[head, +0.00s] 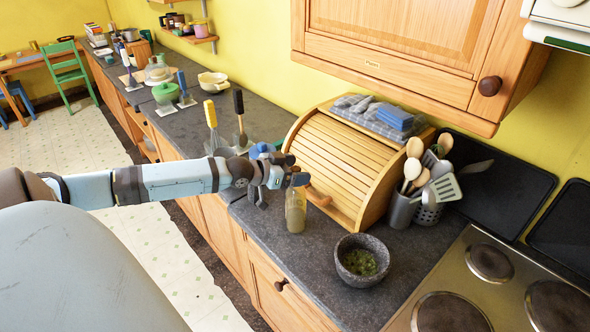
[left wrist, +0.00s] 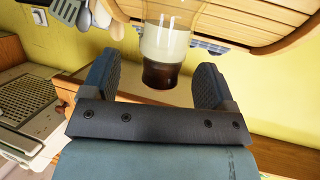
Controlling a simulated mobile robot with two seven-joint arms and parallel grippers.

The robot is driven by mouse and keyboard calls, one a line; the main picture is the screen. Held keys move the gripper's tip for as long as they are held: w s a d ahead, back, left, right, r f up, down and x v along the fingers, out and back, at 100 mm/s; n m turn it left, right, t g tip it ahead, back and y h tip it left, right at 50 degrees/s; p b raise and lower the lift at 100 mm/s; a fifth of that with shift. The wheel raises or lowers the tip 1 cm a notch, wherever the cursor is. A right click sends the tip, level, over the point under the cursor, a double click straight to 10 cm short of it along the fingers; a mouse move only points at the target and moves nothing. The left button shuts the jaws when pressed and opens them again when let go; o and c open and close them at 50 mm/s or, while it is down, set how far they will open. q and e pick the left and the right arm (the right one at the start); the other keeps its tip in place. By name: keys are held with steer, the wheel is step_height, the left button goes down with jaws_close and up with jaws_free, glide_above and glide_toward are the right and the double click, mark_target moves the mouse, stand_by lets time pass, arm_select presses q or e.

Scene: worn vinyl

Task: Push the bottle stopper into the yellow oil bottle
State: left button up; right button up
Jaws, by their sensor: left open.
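The yellow oil bottle (head: 295,216) stands upright on the dark counter in front of the roll-top bread box. My left gripper (head: 280,180) is at the bottle's top and partly hides it. In the left wrist view, which is upside down, a pale glass body (left wrist: 163,42) ends in a dark brown part (left wrist: 160,75), which looks like the stopper. I cannot tell how deep it sits. My left gripper (left wrist: 160,88) is open there, its fingers on either side of the brown part with gaps between. My right gripper is out of view.
The wooden bread box (head: 345,160) stands close behind the bottle. A stone mortar (head: 361,260) with green contents is in front to the right. A utensil holder (head: 402,210) and a stove (head: 470,290) are further right. Counter between bottle and mortar is clear.

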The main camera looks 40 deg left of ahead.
arm_select(q)
steer(key=shift+s+a+r, duration=0.1)
steer(key=shift+s, duration=0.1)
steer(key=shift+p+v, duration=0.55)
steer(key=shift+v, duration=1.35)
steer(key=shift+s, duration=0.15)
